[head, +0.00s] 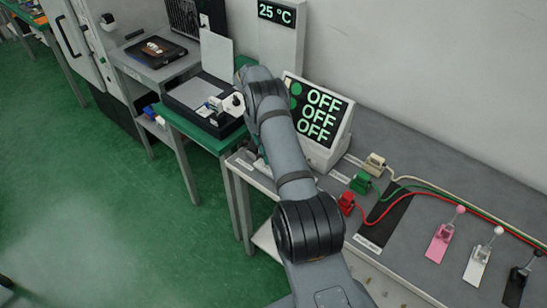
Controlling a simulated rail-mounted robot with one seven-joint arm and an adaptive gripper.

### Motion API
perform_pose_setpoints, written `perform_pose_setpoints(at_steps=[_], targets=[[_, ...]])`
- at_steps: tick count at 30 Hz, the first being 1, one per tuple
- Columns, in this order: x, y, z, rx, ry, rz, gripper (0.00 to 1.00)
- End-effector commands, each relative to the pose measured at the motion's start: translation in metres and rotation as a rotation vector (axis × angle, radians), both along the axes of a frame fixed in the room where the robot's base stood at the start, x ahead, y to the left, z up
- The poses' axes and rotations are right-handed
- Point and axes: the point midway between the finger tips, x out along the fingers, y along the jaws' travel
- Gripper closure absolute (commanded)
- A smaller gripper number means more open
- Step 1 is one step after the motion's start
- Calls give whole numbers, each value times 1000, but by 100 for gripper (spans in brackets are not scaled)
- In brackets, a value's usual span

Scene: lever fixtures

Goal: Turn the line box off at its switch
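A light-grey box (322,158) with a slanted black screen stands at the back of the grey bench. Its screen reads OFF on three lines, with a green dot at the upper left; my arm covers its left part. I cannot read any label naming the line box, and I cannot make out its switch. A black unit (205,118) with small white parts and a dark knob on top sits on the green table left of my arm.
Cream (374,164), green (361,182) and red (346,203) connectors with cables sit on the bench (420,150). Pink (439,243), white (476,265) and black (515,287) lever plates stand at right. A 25 °C display (276,13) is behind. Green floor is clear at left.

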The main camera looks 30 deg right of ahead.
Motion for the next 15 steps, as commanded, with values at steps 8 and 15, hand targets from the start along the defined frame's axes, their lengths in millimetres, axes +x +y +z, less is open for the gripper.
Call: perform_pose_setpoints(at_steps=[8,15], targets=[[0,0,0,-2,3,-2,94],[0,0,0,-1,4,-2,58]])
